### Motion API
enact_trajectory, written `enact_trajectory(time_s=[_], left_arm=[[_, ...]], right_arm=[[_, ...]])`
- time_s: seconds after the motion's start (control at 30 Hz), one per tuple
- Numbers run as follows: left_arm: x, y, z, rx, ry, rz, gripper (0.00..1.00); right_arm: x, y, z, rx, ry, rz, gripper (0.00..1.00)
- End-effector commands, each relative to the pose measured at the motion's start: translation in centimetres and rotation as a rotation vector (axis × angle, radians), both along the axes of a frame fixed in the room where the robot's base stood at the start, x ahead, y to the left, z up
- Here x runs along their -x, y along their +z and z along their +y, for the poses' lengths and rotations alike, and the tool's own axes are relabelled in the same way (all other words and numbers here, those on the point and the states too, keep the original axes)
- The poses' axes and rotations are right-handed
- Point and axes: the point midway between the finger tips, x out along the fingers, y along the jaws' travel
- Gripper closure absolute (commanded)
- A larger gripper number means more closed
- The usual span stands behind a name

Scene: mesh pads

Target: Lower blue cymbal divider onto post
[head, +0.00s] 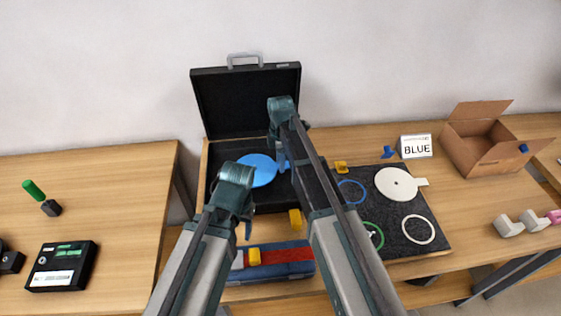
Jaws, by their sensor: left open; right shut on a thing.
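The blue cymbal divider (263,171) is a flat round disc over the open black case (245,104). My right gripper (281,160) is shut on the divider at its right edge, inside the case area. The post is not visible; the disc or my arms may cover it. I cannot tell whether the disc touches anything below it. My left gripper (244,230) is open and empty, in front of the case and nearer than the disc.
A dark mat (408,212) at right holds a white disc (396,184) with a tab and blue, green and white rings. A sign reading BLUE (416,146) and an open cardboard box (478,148) stand behind. A blue-red pouch (290,262) lies in front.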

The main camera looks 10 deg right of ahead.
Motion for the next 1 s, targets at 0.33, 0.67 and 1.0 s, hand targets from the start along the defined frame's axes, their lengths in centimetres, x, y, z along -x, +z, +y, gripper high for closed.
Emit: enact_trajectory(time_s=[0.33, 0.67, 1.0], left_arm=[[0.0, 0.0, 0.0, 0.0, 0.0, 0.0, 0.45], [0.0, 0.2, 0.0, 0.0, 0.0, 0.0, 0.45], [0.0, 2.8, 0.0, 0.0, 0.0, 0.0, 0.45]], right_arm=[[0.0, 0.0, 0.0, 0.0, 0.0, 0.0, 0.22], [0.0, 0.2, 0.0, 0.0, 0.0, 0.0, 0.22], [0.0, 2.8, 0.0, 0.0, 0.0, 0.0, 0.22]])
